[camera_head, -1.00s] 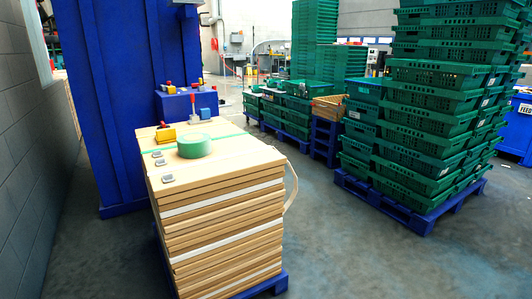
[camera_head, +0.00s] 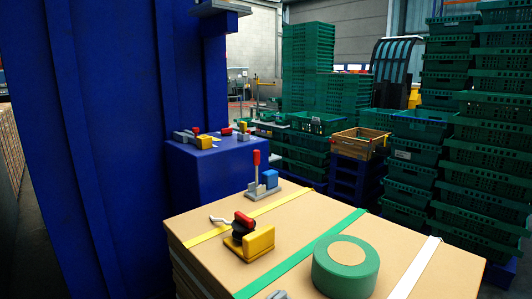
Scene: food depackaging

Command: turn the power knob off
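No part is clearly marked as the power knob. A yellow block with a dark and red knob-like top (camera_head: 246,238) sits on the cardboard stack (camera_head: 300,218), with a thin grey piece sticking out to its left. A grey device with an upright red handle (camera_head: 257,172) stands behind it, beside a small blue block (camera_head: 271,178). More small red, yellow and grey devices (camera_head: 204,142) sit on top of a blue box (camera_head: 215,175); they are too small to tell apart.
A green tape roll (camera_head: 346,268) lies on the stack's near side. A tall blue machine panel (camera_head: 130,120) fills the left. Green crates (camera_head: 490,150) are stacked high at right, and a wooden crate (camera_head: 360,143) sits in the middle distance.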

